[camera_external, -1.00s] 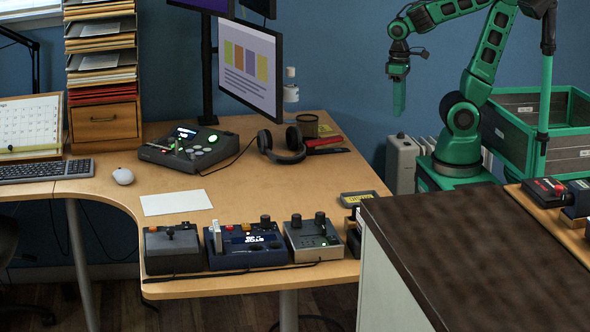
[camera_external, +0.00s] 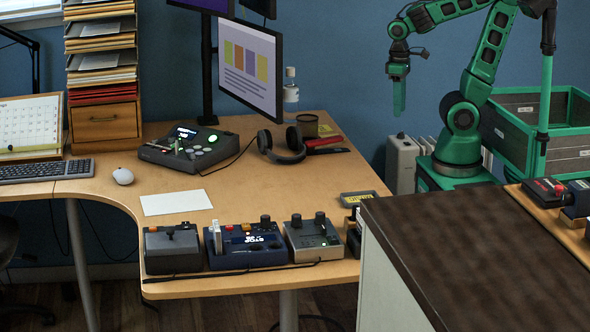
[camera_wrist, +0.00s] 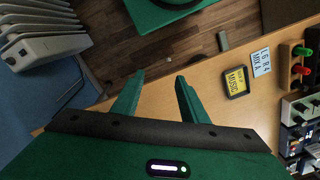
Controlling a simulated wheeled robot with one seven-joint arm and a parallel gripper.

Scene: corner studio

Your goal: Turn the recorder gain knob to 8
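A row of desktop devices stands along the desk's front edge in the external view. A grey box (camera_external: 312,240) with two dark knobs on top is at its right. A dark blue box (camera_external: 246,250) with a lit display and knobs is beside it. I cannot tell which one is the recorder, and no gain scale is readable. My gripper (camera_external: 399,98) hangs beyond the desk's right side, well away from these boxes, touching nothing. In the wrist view its green fingers (camera_wrist: 158,85) are spread apart with nothing between them. Some devices (camera_wrist: 306,130) show only partly at the right edge there.
A black joystick box (camera_external: 173,249) stands left of the blue one. Headphones (camera_external: 283,146) and a control deck (camera_external: 189,147) are farther back. A dark-topped counter (camera_external: 480,250) stands at front right. A yellow sign (camera_wrist: 236,82) lies on the desk. The desk's middle is mostly clear.

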